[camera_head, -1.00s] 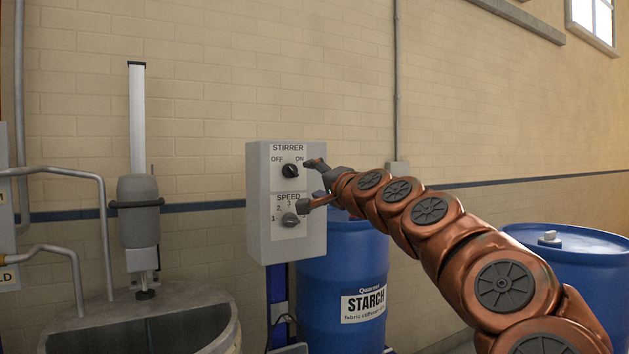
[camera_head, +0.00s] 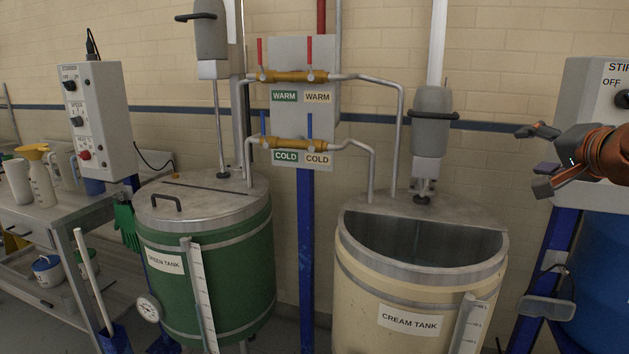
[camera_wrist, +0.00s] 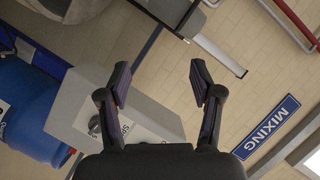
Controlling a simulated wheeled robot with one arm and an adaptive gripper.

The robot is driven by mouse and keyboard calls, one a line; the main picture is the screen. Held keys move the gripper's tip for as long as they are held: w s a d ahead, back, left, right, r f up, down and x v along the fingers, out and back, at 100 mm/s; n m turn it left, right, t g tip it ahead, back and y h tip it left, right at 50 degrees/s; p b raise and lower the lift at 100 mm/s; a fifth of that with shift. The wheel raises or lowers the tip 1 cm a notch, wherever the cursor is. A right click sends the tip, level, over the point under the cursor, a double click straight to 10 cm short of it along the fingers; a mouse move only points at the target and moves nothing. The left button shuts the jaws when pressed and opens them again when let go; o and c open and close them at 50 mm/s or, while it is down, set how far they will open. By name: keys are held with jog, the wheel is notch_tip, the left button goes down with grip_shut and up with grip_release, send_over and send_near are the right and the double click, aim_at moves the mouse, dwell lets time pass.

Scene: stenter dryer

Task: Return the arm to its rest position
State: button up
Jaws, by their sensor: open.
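My gripper (camera_head: 541,160) is at the right of the head view, in front of the grey stirrer control box (camera_head: 587,115), which is cut off by the picture edge. Its two fingers are spread apart with nothing between them. My copper-coloured arm enters from the right edge, and most of it is out of view. In the wrist view my open gripper (camera_wrist: 157,85) shows wall beyond its fingers. The control box (camera_wrist: 75,115) with its knobs lies at the lower left there, apart from the fingertips as far as I can tell.
The open cream tank (camera_head: 365,270) stands left of my gripper, its stirrer (camera_head: 431,130) above. The lidded green tank (camera_head: 215,275) is further left, with warm and cold valves (camera_head: 290,76) between. A table (camera_head: 70,212) with bottles is at far left. A blue drum (camera_head: 605,260) stands at right.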

jog(key=s+a+f+n+g+y+p, duration=0.1)
jog(key=s+a+f+n+g+y, duration=0.2)
jog(key=a+f, duration=0.6)
jog(key=s+a+f+n+g+p, duration=0.2)
jog(key=s+a+f+n+g, duration=0.2)
jog(key=a+f, duration=0.45)
jog(key=s+a+f+n+g+h+p, duration=0.1)
jog(key=s+f+g, duration=0.4)
jog(key=s, duration=0.8)
jog(key=s+a+f+n+g+h+p, duration=0.2)
jog(key=s+f+g, duration=0.3)
jog(key=s, duration=0.8)
notch_tip(320, 180, down, 3)
jog(key=shift+s+f+n, duration=0.15)
jog(key=shift+s+n, duration=0.05)
jog(key=shift+n, duration=0.3)
